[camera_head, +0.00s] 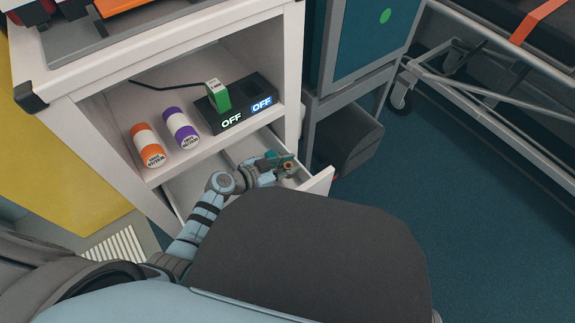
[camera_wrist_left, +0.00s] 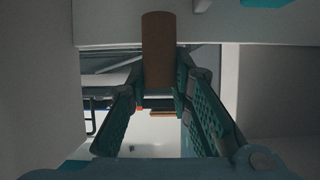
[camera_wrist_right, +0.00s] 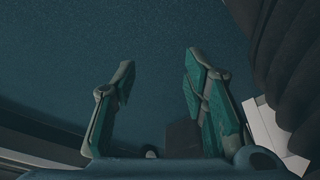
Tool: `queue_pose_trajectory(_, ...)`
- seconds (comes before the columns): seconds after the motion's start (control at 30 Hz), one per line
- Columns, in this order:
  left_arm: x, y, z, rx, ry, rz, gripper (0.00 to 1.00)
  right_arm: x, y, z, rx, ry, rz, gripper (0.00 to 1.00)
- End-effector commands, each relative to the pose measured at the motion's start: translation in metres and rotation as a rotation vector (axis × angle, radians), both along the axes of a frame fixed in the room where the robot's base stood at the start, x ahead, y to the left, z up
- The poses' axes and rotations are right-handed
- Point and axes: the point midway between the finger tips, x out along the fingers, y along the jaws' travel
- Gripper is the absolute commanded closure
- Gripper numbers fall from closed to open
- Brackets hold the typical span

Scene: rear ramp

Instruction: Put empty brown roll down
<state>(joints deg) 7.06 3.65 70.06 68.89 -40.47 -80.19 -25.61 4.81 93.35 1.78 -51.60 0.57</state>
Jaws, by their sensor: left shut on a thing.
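My left gripper (camera_head: 284,163) reaches into the open white drawer (camera_head: 318,184) under the shelf. It is shut on the brown roll (camera_wrist_left: 158,48), whose plain brown side fills the space between the fingertips in the left wrist view (camera_wrist_left: 160,82). In the head view only a small brownish end of the roll (camera_head: 288,167) shows at the fingers. I cannot tell whether the roll touches the drawer floor. My right gripper (camera_wrist_right: 160,68) is open and empty above the blue floor, and it is hidden in the head view.
A grey bin (camera_head: 346,146) stands right of the drawer. Blue floor (camera_head: 480,220) is clear further right.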

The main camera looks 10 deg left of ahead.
Motion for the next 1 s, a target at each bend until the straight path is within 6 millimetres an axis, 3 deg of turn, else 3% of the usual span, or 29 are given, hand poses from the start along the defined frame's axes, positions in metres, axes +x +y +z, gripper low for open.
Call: queue_pose_trajectory(1.0, 0.0, 0.0, -0.011, -0.001, 0.001, 0.0, 0.91, -0.001, 0.002, 0.026, -0.009, 0.028, 0.025, 0.6)
